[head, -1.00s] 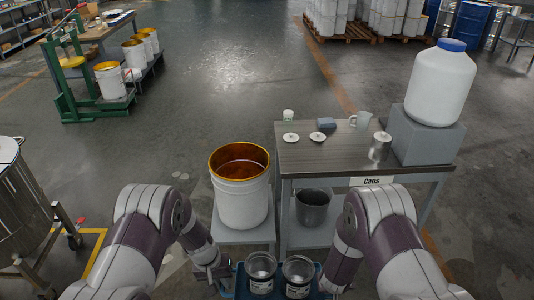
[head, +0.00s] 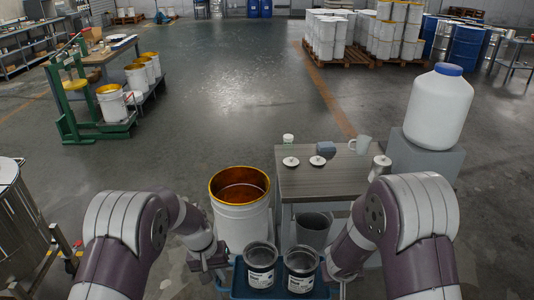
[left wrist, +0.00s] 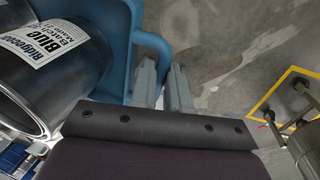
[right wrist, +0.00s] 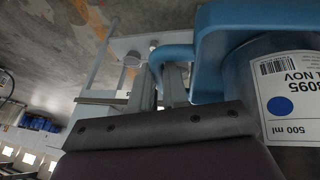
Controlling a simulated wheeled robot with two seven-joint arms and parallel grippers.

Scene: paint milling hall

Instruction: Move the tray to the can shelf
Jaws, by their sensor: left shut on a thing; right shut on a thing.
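The blue tray (head: 238,280) is at the bottom middle of the head view, held between my two arms. Two open metal cans with white labels, a left can (head: 260,265) and a right can (head: 301,268), stand upright in it. My left gripper (left wrist: 163,85) is shut on the tray's blue handle at one side. My right gripper (right wrist: 172,80) is shut on the handle at the other side. The can shelf, labelled Cans in the earlier head view, is the grey table (head: 310,183) ahead; its label is now hidden by my right arm.
A large white bucket (head: 240,215) with amber contents stands on a low stand left of the table. A grey pail (head: 313,231) sits on the lower shelf.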

